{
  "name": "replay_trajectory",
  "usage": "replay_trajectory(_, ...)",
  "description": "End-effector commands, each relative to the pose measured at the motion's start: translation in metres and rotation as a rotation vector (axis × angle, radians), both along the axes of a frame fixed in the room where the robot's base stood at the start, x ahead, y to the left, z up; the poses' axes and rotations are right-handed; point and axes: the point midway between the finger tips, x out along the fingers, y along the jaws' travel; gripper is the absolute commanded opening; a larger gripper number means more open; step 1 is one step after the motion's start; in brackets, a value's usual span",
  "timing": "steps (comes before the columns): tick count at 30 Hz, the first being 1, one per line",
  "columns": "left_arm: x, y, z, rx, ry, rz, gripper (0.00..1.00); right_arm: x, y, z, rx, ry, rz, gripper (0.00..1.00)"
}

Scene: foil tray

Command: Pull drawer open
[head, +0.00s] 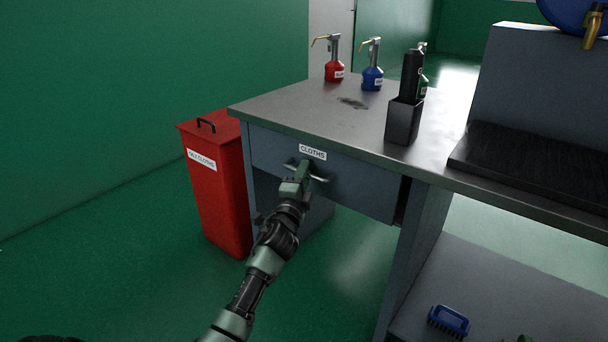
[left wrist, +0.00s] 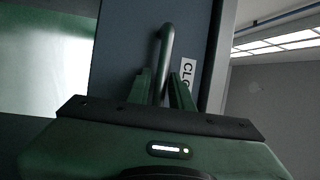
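The grey drawer front (head: 350,187) is under the workbench top and carries a white "CLOTHS" label (head: 313,152). Its metal bar handle (head: 320,178) is just below the label. My left gripper (head: 302,172) is at the handle. In the left wrist view the handle (left wrist: 166,45) runs between the two close-set fingers (left wrist: 162,92), which look shut on it. Part of the label (left wrist: 187,75) shows beside them. A dark gap shows at the drawer's right edge; I cannot tell how far out the drawer is. My right gripper is not in view.
A red bin (head: 215,185) stands left of the workbench (head: 300,108). Red (head: 334,70) and blue (head: 372,78) pump bottles and a grey holder (head: 403,122) stand on top. A blue brush (head: 449,321) lies on the lower shelf. Floor before the drawer is clear.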

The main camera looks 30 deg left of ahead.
Motion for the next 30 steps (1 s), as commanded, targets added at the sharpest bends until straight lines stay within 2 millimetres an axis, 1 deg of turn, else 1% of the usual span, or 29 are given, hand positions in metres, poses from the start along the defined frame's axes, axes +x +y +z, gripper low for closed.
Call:
replay_trajectory(2,-0.0001,0.0,0.0,0.0,0.0,0.0,0.21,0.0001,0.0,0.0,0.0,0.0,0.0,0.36)
replay_trajectory(3,-0.0002,-0.0001,0.0,0.0,0.0,0.0,0.19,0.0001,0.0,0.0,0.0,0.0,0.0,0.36)
replay_trajectory(5,-0.0003,-0.0001,-0.0001,0.0,0.0,0.0,0.02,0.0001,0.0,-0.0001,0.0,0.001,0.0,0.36)
replay_trajectory(6,-0.0003,-0.0001,-0.0001,0.0,0.0,0.0,0.0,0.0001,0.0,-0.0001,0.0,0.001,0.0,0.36)
replay_trajectory(30,-0.0005,-0.0003,-0.0009,-0.001,0.001,0.0,0.0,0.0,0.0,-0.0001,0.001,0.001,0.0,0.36)
